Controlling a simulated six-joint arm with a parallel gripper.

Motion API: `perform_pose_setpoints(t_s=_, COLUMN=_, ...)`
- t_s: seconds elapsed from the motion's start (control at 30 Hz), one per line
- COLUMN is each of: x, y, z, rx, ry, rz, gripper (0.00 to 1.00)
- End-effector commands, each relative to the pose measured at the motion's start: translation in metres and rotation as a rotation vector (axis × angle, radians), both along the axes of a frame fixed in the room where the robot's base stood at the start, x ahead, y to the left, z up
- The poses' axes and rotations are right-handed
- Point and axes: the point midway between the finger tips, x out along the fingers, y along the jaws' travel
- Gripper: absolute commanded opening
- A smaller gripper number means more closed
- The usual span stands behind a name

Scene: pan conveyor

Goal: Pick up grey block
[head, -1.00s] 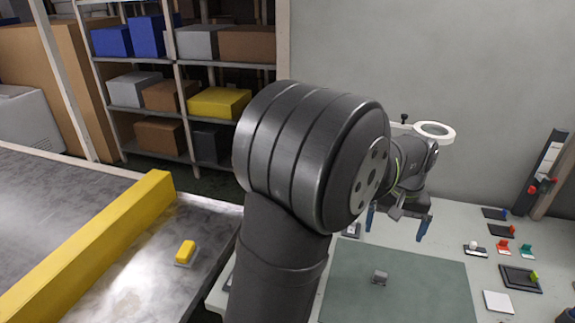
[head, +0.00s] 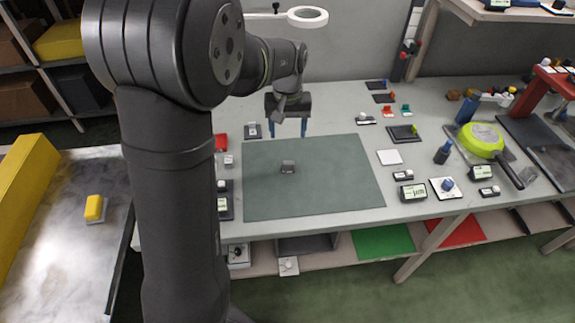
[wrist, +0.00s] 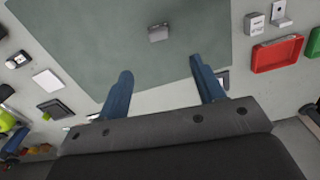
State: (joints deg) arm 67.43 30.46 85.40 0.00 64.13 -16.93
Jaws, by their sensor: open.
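The small grey block (head: 288,167) lies on the grey-green mat (head: 340,190) on the table, left of the mat's middle. In the wrist view the grey block (wrist: 158,33) shows near the top, beyond the fingertips and roughly between their lines. My gripper (head: 288,136) has blue fingers and hangs above the far part of the mat, behind the block in the head view. In the wrist view my gripper (wrist: 161,80) has its fingers wide apart with nothing between them. The block is clear of both fingers.
A green pan (head: 482,140) lies at the right of the table, with several small parts and labels around it. A red tray (wrist: 277,53) shows in the wrist view. A yellow-edged conveyor (head: 60,235) carries a yellow piece (head: 94,208) at left. The mat around the block is clear.

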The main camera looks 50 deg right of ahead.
Motion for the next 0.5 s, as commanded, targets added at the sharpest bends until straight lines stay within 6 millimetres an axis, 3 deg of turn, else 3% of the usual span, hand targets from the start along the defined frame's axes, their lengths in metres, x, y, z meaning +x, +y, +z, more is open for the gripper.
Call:
perform_pose_setpoints(t_s=0.23, x=-0.001, y=0.001, z=-0.056, rx=0.004, ry=0.002, rz=0.0, gripper=0.62)
perform_pose_setpoints(t_s=0.5, x=-0.001, y=0.0, z=-0.082, rx=0.001, ry=0.001, rz=0.0, gripper=0.62)
